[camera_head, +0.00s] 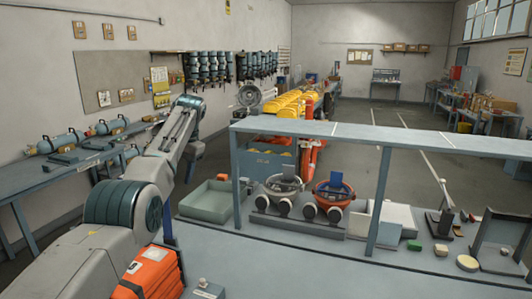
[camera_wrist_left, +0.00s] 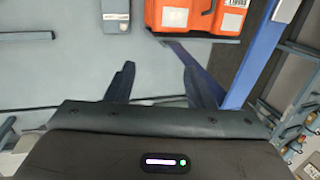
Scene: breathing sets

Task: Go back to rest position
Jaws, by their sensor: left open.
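My left arm comes in from the left in the head view, bends at a raised elbow and reaches down to the left gripper (camera_head: 190,168), which hangs behind the workbench's left end. In the left wrist view the two dark fingers of the left gripper (camera_wrist_left: 153,62) stand apart with nothing between them. An orange case (camera_head: 152,275) lies near the bench's front left, partly hidden by my arm; it also shows beyond the fingers in the wrist view (camera_wrist_left: 190,16), apart from them. My right gripper is not in view.
The workbench (camera_head: 285,262) has a raised shelf frame (camera_head: 400,139) over it. A green tray (camera_head: 208,202) and two masks, one grey (camera_head: 283,185) and one orange (camera_head: 334,196), stand at the back. The bench's front middle is clear. A side table (camera_head: 40,180) holds cylinders.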

